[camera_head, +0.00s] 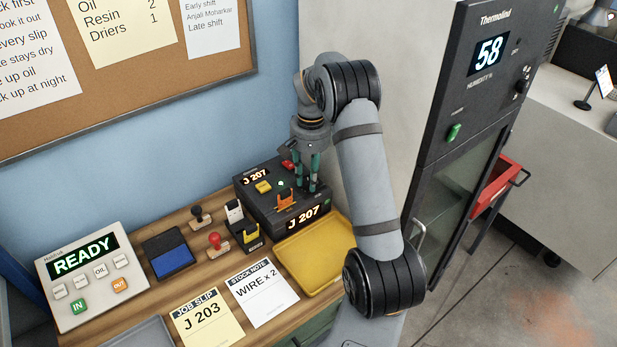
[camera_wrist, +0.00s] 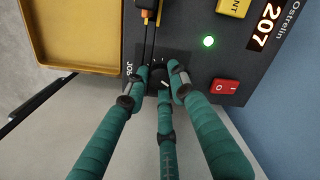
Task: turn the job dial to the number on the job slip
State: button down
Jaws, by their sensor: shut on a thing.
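The job slip (camera_head: 208,319) lies on the bench and reads "J 203". The black printer unit (camera_head: 262,216) stands at the back right of the bench; its displays read "J 207". In the wrist view, the job dial (camera_wrist: 160,75) is a small black knob with a white mark, beside the "JOB" label on the panel, partly hidden by my fingers. My gripper (camera_head: 308,185) is over the right part of the unit. In the wrist view its teal fingers (camera_wrist: 158,92) are closed around the dial.
A red power switch (camera_wrist: 224,86) and a yellow button (camera_wrist: 234,6) are close to my fingers. Stamps (camera_head: 216,244), a blue ink pad (camera_head: 173,261) and the "READY" box (camera_head: 62,293) stand to the left.

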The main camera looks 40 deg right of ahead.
aim_at(309, 180)
jog(key=shift+w+r+n, duration=0.1)
jog(key=shift+n, duration=2.8)
jog(key=c, duration=1.5)
grip_release()
jog(key=shift+o, duration=0.2)
notch_tip(309, 180, up, 12)
jog(key=shift+d, duration=0.15)
